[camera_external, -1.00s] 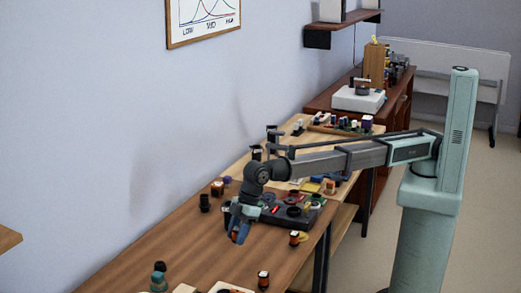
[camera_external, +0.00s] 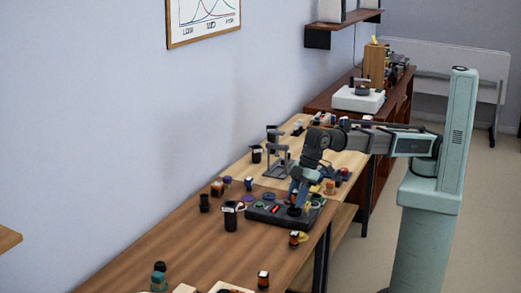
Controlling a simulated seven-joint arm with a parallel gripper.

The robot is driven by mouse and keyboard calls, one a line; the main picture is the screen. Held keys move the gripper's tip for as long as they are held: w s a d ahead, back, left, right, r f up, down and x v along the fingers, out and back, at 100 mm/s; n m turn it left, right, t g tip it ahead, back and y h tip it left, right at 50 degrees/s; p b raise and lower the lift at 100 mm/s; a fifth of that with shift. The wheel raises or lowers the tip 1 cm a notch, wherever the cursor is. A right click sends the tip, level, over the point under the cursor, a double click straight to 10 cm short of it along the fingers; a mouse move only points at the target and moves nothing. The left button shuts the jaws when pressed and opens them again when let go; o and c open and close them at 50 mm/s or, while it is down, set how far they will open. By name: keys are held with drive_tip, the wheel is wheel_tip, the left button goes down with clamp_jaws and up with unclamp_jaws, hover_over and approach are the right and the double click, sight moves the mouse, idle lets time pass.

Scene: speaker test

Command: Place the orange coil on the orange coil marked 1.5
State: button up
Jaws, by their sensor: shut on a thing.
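My gripper (camera_external: 297,206) points down over the black board (camera_external: 262,214) on the wooden table, near its right part. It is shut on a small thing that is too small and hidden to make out. Small orange-and-dark coils stand on the table: one at the board's front right (camera_external: 294,239), one near the front edge (camera_external: 263,281), and one at the back left (camera_external: 217,188). Another small orange piece (camera_external: 330,187) stands behind the gripper. The marking 1.5 cannot be read on any of them.
A black cup with a pale band (camera_external: 230,216) stands left of the board, and a dark cup (camera_external: 205,203) further left. A grey stand (camera_external: 279,163) rises behind the board. A teal-topped piece (camera_external: 158,277) stands at the front left. The table's middle front is clear.

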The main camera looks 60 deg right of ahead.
drive_tip(key=shift+f, duration=4.95)
drive_tip(key=shift+f, duration=0.15)
drive_tip(key=o, duration=1.1)
drive_tip(key=shift+c, duration=0.2)
drive_tip(key=v, duration=1.2)
